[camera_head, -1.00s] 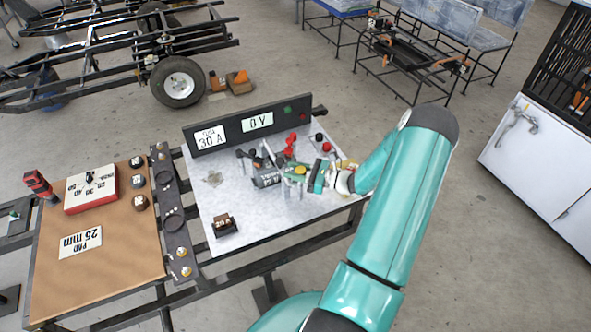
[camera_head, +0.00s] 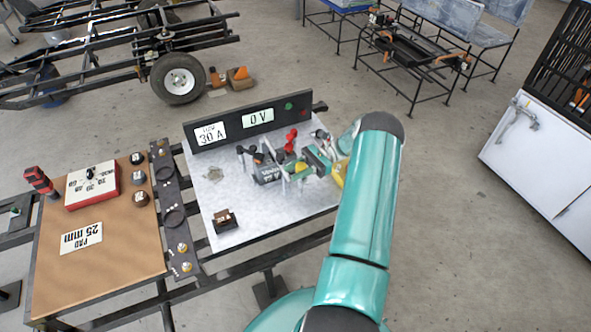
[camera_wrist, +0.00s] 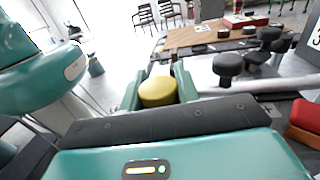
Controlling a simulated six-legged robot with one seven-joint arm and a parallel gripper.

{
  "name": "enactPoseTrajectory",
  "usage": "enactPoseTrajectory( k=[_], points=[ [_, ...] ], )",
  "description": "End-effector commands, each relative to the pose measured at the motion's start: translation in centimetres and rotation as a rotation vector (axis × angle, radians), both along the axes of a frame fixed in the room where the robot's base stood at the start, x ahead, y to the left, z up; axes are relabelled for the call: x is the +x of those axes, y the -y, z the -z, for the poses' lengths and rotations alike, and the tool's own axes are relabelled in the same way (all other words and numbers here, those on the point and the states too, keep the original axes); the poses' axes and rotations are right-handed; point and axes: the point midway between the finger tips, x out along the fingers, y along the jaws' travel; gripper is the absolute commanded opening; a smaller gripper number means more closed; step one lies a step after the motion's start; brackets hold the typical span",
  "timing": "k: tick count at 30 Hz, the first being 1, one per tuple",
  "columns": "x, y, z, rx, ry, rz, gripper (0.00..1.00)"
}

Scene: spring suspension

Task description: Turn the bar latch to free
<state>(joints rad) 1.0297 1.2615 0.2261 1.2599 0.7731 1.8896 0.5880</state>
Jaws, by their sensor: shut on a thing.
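My gripper (camera_head: 310,164) is at the right part of the metal plate (camera_head: 236,205), over the cluster of small fittings. In the wrist view, its two green fingers (camera_wrist: 157,84) stand on either side of a round yellow knob (camera_wrist: 157,93) and are shut on it. The yellow knob shows only as a small patch in the head view (camera_head: 301,168). The bar of the latch cannot be made out apart from the fittings and fingers, so its angle cannot be told.
A labelled grey cylinder (camera_head: 267,174) lies left of my gripper. Red knobs (camera_head: 291,139) and black knobs (camera_wrist: 228,67) stand close by. A brown block (camera_head: 224,220) sits at front left; the plate between is clear.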

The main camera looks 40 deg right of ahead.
Motion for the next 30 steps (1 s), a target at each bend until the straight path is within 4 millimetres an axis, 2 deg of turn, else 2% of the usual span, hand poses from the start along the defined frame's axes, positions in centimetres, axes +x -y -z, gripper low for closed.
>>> enactPoseTrajectory(
  k=[9, 23, 24, 27, 30],
  points=[
    [-0.26, 0.04, 0.00, 0.001, 0.000, -0.112, 0.09],
    [-0.30, 0.03, -0.06, 0.001, 0.001, -0.128, 0.09],
    [-0.30, 0.03, -0.06, 0.001, 0.001, -0.127, 0.34],
    [-0.29, 0.02, -0.05, 0.001, 0.001, -0.127, 0.53],
    [-0.26, 0.00, -0.04, 0.001, 0.001, -0.127, 0.53]
  ],
)
